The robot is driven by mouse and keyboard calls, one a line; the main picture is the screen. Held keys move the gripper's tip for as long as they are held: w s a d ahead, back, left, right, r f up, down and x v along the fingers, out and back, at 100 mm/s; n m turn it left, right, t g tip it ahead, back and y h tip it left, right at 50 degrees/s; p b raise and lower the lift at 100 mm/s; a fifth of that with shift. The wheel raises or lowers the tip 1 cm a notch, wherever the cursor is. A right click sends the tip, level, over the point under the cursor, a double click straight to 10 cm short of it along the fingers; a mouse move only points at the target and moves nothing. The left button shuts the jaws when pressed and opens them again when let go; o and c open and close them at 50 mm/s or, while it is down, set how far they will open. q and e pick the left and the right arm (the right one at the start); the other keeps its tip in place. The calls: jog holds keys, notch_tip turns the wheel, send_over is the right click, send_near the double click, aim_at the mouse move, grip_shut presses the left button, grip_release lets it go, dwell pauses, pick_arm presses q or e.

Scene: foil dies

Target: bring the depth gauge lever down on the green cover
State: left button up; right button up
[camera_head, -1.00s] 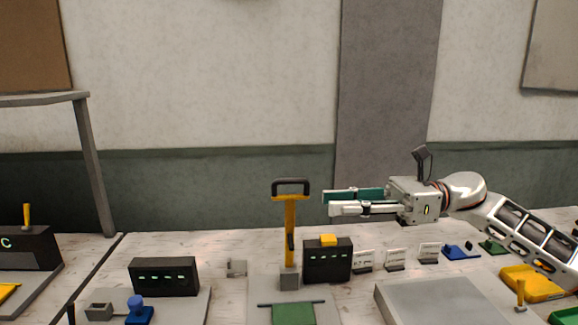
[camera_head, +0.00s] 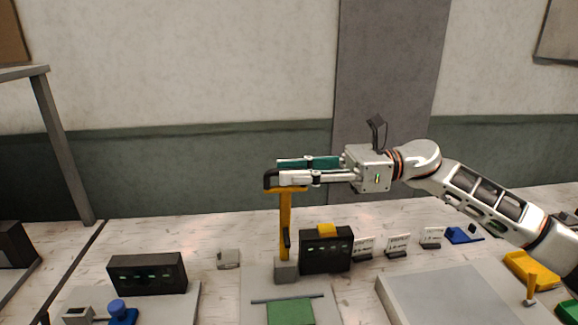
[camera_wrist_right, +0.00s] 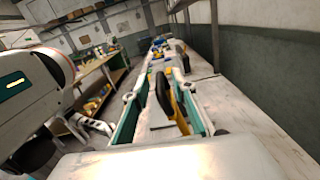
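The depth gauge lever is a yellow post (camera_head: 285,222) with a black handle (camera_head: 268,180) on top. It stands upright on a grey block (camera_head: 286,271). The green cover (camera_head: 290,312) lies flat in front of it, partly cut off by the lower picture edge. My right gripper (camera_head: 281,171) is level at the top of the lever, its fingers reaching over the handle. In the right wrist view the handle (camera_wrist_right: 163,94) and yellow part (camera_wrist_right: 178,124) lie between the open fingers, with gaps visible beside them. My left gripper is not in view.
A black box with a yellow top (camera_head: 326,252) stands just right of the lever. Small white cards (camera_head: 397,246) stand further right, behind a grey plate (camera_head: 440,300). Another black box (camera_head: 147,273) and a blue knob (camera_head: 117,307) are at the left.

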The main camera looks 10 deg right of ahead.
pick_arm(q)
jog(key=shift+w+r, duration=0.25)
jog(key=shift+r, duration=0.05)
pick_arm(e)
jog(key=shift+a, duration=0.45)
jog(key=shift+c, duration=0.2)
grip_shut()
